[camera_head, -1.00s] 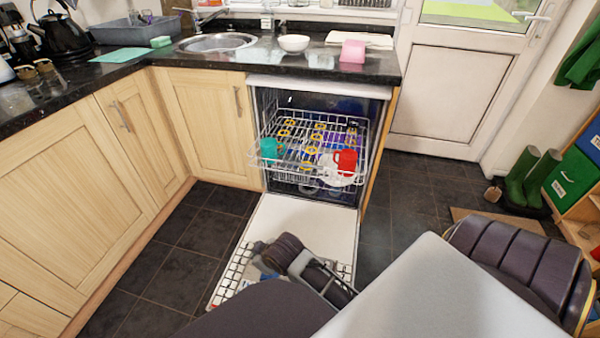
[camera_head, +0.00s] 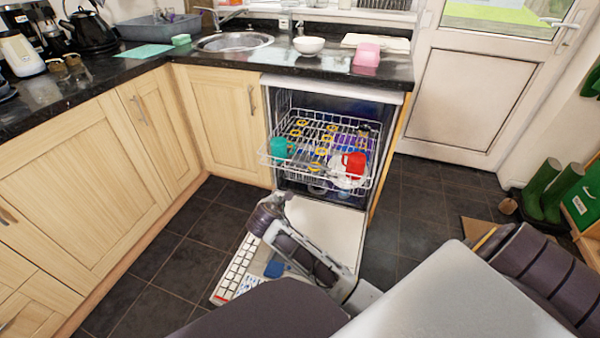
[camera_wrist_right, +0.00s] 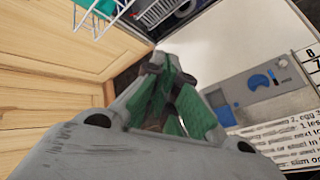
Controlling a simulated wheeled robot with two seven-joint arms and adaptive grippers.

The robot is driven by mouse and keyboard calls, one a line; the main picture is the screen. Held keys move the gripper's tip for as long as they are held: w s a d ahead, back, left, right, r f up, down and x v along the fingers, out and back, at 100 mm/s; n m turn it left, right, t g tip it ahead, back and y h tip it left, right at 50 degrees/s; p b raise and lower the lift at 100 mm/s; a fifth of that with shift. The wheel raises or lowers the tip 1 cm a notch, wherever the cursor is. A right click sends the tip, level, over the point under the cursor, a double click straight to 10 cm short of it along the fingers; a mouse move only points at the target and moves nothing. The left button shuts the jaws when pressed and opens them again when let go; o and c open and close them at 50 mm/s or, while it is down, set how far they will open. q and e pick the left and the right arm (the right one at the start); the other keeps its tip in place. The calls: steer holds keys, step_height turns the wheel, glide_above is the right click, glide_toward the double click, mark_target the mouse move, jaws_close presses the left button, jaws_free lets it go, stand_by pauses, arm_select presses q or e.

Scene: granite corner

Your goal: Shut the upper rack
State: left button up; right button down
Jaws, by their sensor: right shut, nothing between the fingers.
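The upper rack (camera_head: 274,160) is a white wire basket, pulled partly out of the open dishwasher (camera_head: 340,84). It holds a teal cup (camera_head: 279,147), a red cup (camera_head: 355,165), a white dish and several yellow-ringed items. The dishwasher door (camera_head: 335,225) lies folded down below it. My right arm reaches over the door. My right gripper (camera_wrist_right: 166,98) is shut and empty, with green finger pads. It is in front of and below the rack, apart from it. The rack's corner (camera_wrist_right: 95,18) shows at the top left of the right wrist view. My left gripper is not in view.
Wooden cupboards (camera_head: 220,120) stand close on the left. A granite worktop (camera_head: 290,62) with a sink and a white bowl (camera_head: 308,46) runs above. Tiled floor (camera_head: 410,205) is clear to the right. Green boots (camera_head: 552,190) stand farther right.

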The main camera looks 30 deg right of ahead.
mark_target(300, 171)
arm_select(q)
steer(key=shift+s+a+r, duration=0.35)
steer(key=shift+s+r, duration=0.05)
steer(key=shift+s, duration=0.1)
arm_select(e)
steer(key=w+d+r+n+h, duration=0.2)
steer(key=d+n+h, duration=0.2)
steer(key=n, duration=0.5)
steer(key=shift+d+n, duration=0.4)
steer(key=shift+d, duration=0.3)
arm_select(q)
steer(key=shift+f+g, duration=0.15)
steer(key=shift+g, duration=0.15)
arm_select(e)
steer(key=shift+w+d+f, duration=0.1)
